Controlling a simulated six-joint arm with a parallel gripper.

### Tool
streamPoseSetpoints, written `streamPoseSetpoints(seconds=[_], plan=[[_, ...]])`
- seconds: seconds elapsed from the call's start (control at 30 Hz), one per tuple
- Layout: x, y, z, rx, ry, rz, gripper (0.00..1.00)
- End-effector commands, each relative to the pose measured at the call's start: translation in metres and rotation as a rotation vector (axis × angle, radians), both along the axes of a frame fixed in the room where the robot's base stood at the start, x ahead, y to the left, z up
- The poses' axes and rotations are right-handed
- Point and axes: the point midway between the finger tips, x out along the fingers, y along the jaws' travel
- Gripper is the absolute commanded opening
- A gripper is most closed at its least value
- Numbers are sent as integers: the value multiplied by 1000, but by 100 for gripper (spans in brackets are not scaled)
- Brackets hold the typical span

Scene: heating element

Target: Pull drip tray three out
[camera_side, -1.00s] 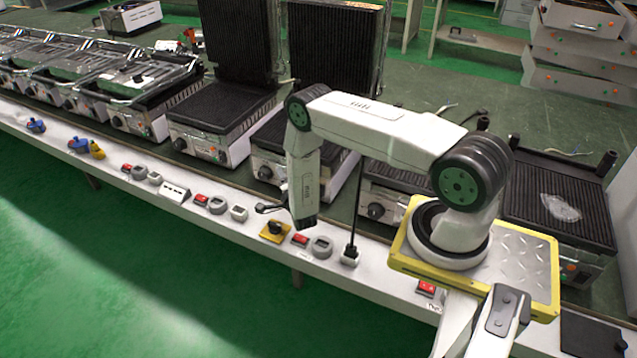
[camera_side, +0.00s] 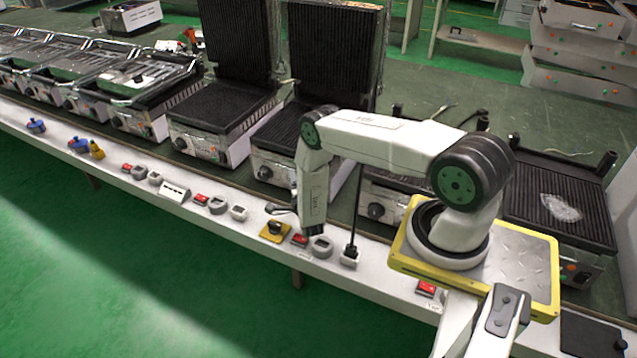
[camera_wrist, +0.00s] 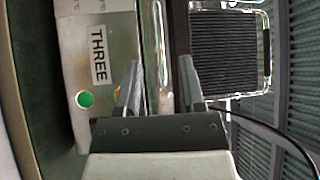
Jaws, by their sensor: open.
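In the wrist view a metal panel (camera_wrist: 72,60) carries a label reading THREE (camera_wrist: 98,55) and a round green button (camera_wrist: 84,99). A shiny upright metal strip (camera_wrist: 160,50) stands beside the panel. It may be the edge or front of drip tray three, but I cannot tell for sure. My gripper (camera_wrist: 158,80) is open, with one finger on each side of this strip in the picture. Whether the fingers touch it cannot be told. In the side view my arm's end hangs before the grill row, and its fingers cannot be made out.
Contact grills with ribbed plates stand along the bench, including one with a raised lid (camera_side: 238,40). A black cable (camera_side: 353,215) runs close beside my arm. The green floor in front is free.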

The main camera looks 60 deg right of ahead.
Motion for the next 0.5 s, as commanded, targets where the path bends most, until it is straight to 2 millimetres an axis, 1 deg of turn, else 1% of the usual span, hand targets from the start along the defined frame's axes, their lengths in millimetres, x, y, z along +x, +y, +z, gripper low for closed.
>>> streamPoseSetpoints(seconds=[0.2, 0.33, 0.5], plan=[[19, -20, 4, -1, -1, -1, 50], [28, -27, 5, 0, -1, 0, 50], [34, -33, 6, 1, -1, 0, 50]])
